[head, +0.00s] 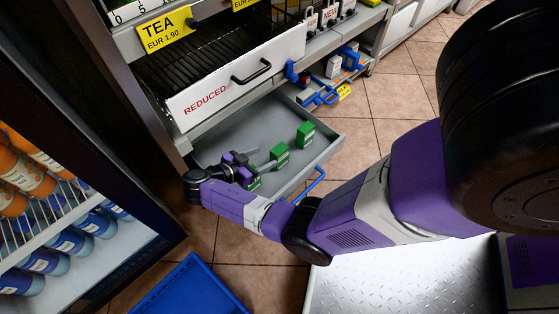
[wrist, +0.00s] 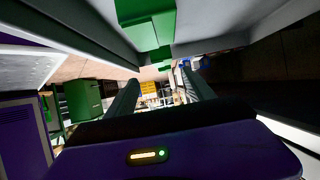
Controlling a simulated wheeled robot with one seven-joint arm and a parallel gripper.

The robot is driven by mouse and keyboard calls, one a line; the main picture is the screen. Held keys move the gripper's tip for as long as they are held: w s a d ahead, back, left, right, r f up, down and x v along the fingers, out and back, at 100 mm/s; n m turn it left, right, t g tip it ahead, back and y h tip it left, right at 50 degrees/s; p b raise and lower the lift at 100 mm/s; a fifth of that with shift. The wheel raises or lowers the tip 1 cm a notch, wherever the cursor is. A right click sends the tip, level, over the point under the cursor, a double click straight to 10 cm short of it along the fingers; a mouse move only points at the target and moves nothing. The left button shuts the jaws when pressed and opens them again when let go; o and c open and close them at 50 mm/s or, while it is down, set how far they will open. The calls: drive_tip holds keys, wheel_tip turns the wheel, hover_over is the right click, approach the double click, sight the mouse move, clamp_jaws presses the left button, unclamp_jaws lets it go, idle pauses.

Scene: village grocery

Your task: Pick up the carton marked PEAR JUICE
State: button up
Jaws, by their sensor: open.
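Three green cartons stand in a grey open drawer (head: 225,146): one at the right (head: 305,134), one in the middle (head: 280,156) and one at the left (head: 254,184), partly hidden by my gripper. Their lettering is too small to read, so I cannot tell which is marked PEAR JUICE. My gripper (head: 263,161) is low in the drawer, beside the middle and left cartons. In the wrist view my gripper (wrist: 161,88) has its fingers apart with nothing held between them.
A pull-out black rack with a white front marked REDUCED (head: 235,82) overhangs the drawer's back. The drawer has a blue handle (head: 308,187) at its front. A glass-door fridge with bottles (head: 70,243) is at left. A blue crate (head: 190,290) stands on the floor.

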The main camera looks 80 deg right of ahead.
sight(278, 150)
drive_tip(key=b+x, duration=0.1)
drive_tip(key=x, duration=0.3)
drive_tip(key=b+x, duration=0.1)
drive_tip(key=x, duration=0.1)
drive_tip(key=shift+w+d+f+b, duration=0.2)
drive_tip(key=shift+d+f+b, duration=0.15)
drive_tip(key=shift+f, duration=0.1)
drive_tip(key=shift+s+d+f, duration=0.1)
drive_tip(key=shift+s+d, duration=0.15)
drive_tip(key=shift+d, duration=0.15)
clamp_jaws()
idle(0.7)
